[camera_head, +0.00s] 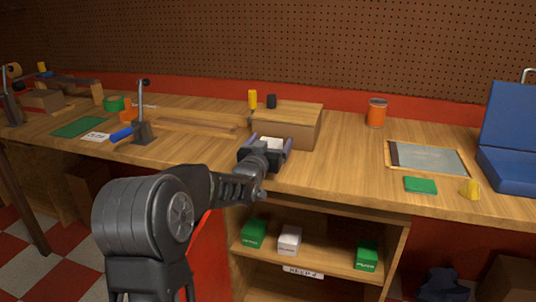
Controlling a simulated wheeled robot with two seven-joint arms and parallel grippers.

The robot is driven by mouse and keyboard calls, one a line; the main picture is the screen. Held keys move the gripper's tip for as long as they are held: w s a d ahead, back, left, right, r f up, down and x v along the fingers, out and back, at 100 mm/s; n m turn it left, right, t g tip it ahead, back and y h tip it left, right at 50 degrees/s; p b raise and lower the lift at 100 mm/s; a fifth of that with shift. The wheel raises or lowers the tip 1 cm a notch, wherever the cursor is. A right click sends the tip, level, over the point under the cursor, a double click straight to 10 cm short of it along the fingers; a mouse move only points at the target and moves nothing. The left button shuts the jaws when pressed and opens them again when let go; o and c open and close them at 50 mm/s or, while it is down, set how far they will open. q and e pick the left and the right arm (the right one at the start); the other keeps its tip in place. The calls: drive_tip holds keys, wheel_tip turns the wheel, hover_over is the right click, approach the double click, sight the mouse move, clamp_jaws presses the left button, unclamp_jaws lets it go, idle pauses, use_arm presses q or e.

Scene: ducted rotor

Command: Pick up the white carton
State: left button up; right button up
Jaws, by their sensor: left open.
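My left gripper (269,144) reaches over the front of the bench, with its open fingers pointing away from me. A small white carton (271,142) shows between the fingertips, in front of the wooden box. Its lower part is hidden by the gripper, and I cannot tell whether the fingers touch it. Another white carton (289,240) stands on the shelf under the bench, between green cartons (254,233) (367,255). My right gripper is not in view.
The wooden box (285,124) stands just behind the gripper. An orange jar (376,113), a framed grey plate (427,158), a green pad (420,185), a yellow piece (470,189) and an open blue case (508,140) are to the right. The bench (350,165) is clear right of the gripper.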

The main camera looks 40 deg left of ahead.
use_arm(q)
drive_tip(key=shift+c, duration=0.2)
drive_tip(key=c, duration=1.6)
drive_tip(key=shift+r, duration=0.15)
wheel_tip(320, 180, up, 10)
drive_tip(key=shift+f+p, duration=0.1)
drive_tip(key=shift+p, duration=0.75)
